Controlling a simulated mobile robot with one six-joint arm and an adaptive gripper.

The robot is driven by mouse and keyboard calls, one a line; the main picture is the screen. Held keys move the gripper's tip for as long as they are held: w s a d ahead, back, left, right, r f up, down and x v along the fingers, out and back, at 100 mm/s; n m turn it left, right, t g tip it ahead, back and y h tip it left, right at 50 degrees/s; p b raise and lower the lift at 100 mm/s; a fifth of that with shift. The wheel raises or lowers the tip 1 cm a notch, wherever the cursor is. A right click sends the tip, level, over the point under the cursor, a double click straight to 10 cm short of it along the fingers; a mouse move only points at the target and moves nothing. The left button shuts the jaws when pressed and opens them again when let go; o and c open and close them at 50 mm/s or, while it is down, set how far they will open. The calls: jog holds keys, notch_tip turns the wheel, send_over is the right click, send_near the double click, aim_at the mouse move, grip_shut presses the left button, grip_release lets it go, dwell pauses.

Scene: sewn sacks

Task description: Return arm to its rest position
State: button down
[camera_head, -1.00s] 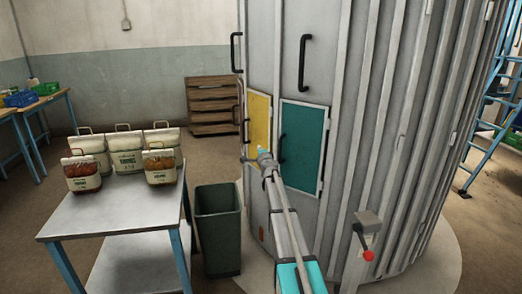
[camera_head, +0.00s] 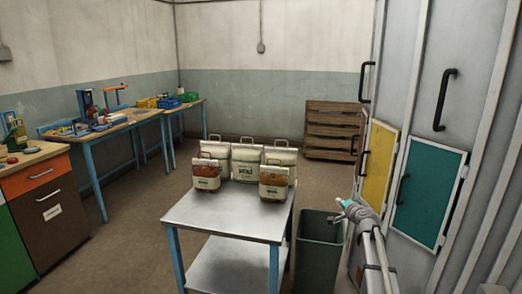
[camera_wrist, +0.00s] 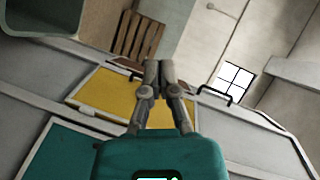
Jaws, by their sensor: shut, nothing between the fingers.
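My gripper shows in the wrist view (camera_wrist: 160,75) with its two fingers together, shut and empty. In the head view, my arm reaches up from the bottom right, and my gripper (camera_head: 346,205) is at its far end, small, in front of the grey metal cabinet (camera_head: 487,185) and above the bin. In the wrist view the yellow panel (camera_wrist: 112,98) lies behind the fingers and the teal panel (camera_wrist: 68,152) is at the lower left. No object touches the fingers.
Several sewn sacks (camera_head: 246,163) stand on the metal table (camera_head: 225,220). A dark bin (camera_head: 318,255) stands between the table and the cabinet. A wooden pallet stack (camera_head: 332,130) is against the back wall. Workbenches (camera_head: 95,130) line the left. Floor between benches and table is clear.

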jog(key=s+a+f+n+g, duration=0.35)
jog(key=s+a, duration=0.25)
jog(key=s, duration=0.3)
jog(key=s+a+f+n+g, duration=0.3)
jog(key=s+a+f+g, duration=0.15)
jog(key=s, duration=0.45)
jog(key=s+a+f+n+g, duration=0.35)
jog(key=s+a+f, duration=0.2)
jog(key=s, duration=0.35)
jog(key=s+d+n+g+h, duration=0.1)
jog(key=s+g+h, duration=0.25)
jog(key=s, duration=0.85)
notch_tip(320, 180, up, 12)
jog(key=p, duration=1.3)
jog(key=shift+f, duration=0.15)
